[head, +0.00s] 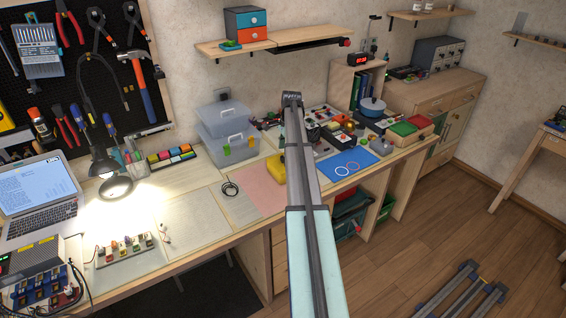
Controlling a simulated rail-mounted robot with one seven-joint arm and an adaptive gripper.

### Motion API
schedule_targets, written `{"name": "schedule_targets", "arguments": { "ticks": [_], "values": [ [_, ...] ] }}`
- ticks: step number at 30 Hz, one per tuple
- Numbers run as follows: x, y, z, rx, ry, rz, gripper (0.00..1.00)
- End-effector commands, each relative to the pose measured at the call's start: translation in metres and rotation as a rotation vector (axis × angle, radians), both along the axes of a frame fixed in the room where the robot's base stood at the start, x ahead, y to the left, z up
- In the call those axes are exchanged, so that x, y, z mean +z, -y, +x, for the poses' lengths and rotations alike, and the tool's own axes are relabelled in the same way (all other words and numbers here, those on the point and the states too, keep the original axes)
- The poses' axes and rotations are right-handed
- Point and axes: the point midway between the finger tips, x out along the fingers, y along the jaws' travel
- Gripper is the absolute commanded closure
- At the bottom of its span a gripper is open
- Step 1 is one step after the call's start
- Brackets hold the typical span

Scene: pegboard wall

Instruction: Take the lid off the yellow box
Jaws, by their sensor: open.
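A small yellow box (276,168) stands on the long wooden workbench, just left of my long grey beam. The beam hides its right side. Its top looks closed, but I cannot make out the seam of a lid at this size. I see no gripper fingers in this view. Only the beam and a pale blue part of my body cross the middle of the picture, in front of the bench.
A grey bin with a clear lid (229,128) stands left behind the yellow box. A pink mat (262,184) and a black cable coil (231,189) lie in front. A blue mat (346,162) and cluttered parts are right. A shelf (240,48) overhangs the bench.

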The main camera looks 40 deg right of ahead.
Motion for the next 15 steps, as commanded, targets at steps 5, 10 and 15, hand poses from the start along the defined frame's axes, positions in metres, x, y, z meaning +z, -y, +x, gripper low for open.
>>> {"name": "schedule_targets", "arguments": {
  "ticks": [5, 10, 15],
  "values": [
    [-0.016, -0.004, 0.001, 0.0, -0.002, 0.002, 0.44],
    [-0.039, -0.007, 0.002, 0.0, -0.002, 0.002, 0.44],
    [-0.047, -0.007, 0.002, 0.0, 0.0, 0.0, 0.44]
  ]
}}
